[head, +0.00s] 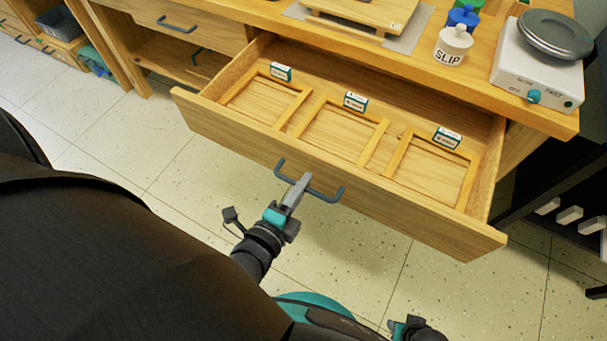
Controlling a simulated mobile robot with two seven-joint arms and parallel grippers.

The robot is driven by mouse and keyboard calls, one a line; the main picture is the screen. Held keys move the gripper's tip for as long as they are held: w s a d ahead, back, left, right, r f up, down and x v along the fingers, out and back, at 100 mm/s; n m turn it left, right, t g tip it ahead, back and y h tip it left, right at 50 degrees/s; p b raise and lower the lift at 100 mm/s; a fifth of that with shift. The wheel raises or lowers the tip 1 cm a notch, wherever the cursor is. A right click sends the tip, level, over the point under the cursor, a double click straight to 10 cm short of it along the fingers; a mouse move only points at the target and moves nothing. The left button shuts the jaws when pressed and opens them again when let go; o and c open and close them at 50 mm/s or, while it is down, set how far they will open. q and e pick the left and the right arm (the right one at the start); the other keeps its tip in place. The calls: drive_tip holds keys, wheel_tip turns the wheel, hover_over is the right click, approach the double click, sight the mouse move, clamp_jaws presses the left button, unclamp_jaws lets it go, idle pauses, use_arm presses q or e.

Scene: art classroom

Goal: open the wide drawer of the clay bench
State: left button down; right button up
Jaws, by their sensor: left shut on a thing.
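The wide drawer (330,180) of the wooden clay bench (480,65) stands pulled well out, its inside in plain view. It holds wooden frames and several small labelled boxes. Its dark bar handle (325,195) is on the front panel. My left gripper (298,188) is at the handle, shut on its bar near the middle. The fingertips partly hide the bar. My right gripper (405,328) shows only in part at the bottom edge, low over the floor and away from the drawer; its fingers cannot be made out.
A closed drawer (175,20) is at upper left. A black stand (560,190) is at right. Tiled floor in front is clear.

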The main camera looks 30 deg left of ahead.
use_arm(q)
drive_tip(key=c, duration=0.9)
unclamp_jaws()
use_arm(e)
drive_tip(key=shift+r, duration=0.15)
